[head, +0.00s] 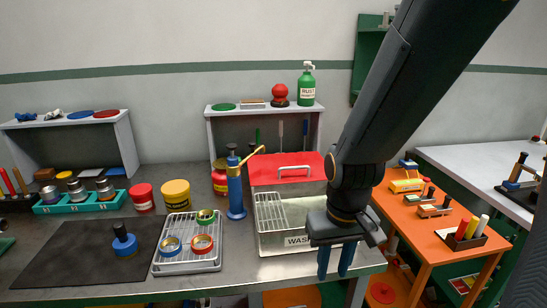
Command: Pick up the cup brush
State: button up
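My gripper (336,263) points down at the front right, by the front of the wash tank, with its two blue fingers apart and nothing visible between them. I cannot tell for certain which thing is the cup brush. A round blue piece with a dark upright knob (124,243) stands on the dark mat (62,262) at the left. Several silver cup-shaped pieces with dark tops (105,188) sit in a teal holder (82,206) behind the mat. Both are well to the left of my gripper.
The red-lidded wash tank (272,242) is beside my gripper. An orange bench (428,228) is at the right.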

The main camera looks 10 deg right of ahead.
aim_at(125, 245)
jog(key=u, duration=1.7)
jog(key=k, duration=0.45)
jog(key=u, duration=1.25)
jog(key=i, duration=0.7)
jog(key=z, duration=0.55)
jog(key=i, duration=0.65)
jog(key=z, duration=1.1)
jog(key=i, duration=0.25)
jog(key=z, duration=0.15)
